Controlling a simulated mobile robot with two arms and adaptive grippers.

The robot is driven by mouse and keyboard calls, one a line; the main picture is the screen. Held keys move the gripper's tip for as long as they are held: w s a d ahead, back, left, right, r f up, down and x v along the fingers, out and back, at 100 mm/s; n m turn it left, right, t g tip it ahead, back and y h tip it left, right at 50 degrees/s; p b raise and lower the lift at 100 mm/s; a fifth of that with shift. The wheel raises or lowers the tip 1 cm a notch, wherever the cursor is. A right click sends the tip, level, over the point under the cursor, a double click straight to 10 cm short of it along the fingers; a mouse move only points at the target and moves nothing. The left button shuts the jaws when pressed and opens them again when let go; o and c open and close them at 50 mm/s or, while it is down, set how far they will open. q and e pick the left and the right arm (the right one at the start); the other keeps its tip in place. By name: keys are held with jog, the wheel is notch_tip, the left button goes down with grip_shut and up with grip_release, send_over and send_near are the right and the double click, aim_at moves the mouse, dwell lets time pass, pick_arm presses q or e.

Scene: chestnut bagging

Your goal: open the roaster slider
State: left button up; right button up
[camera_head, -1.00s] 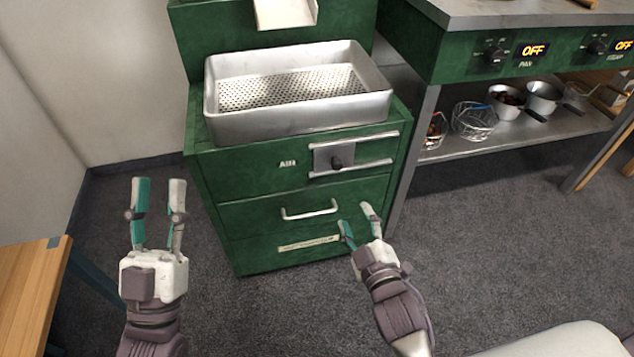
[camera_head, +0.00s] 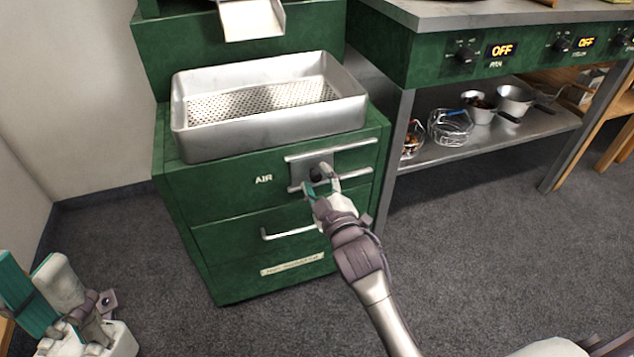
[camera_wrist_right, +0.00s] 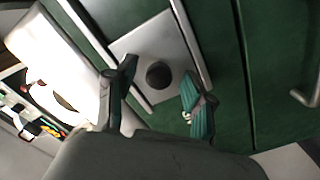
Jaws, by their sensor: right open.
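The roaster slider is a grey plate (camera_head: 300,178) with a dark round knob (camera_head: 318,172), set between two metal rails on the green roaster front, right of the "AIR" label. My right gripper (camera_head: 322,186) is open at the slider, its fingertips at the knob. In the right wrist view the knob (camera_wrist_right: 158,75) shows between the two spread fingers, with space on both sides; the plate (camera_wrist_right: 135,45) lies behind it. I cannot tell how deep the fingers reach around the knob. My left gripper (camera_head: 42,290) is open and empty at the lower left.
A metal tray with a perforated floor (camera_head: 178,125) stands on the roaster above the slider. A drawer handle (camera_head: 290,228) is below. To the right, a counter (camera_head: 460,12) has a shelf with baskets and pots. The floor in front is clear.

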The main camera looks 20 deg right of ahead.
jog(key=shift+w, duration=0.5)
jog(key=shift+c, duration=0.2)
grip_shut()
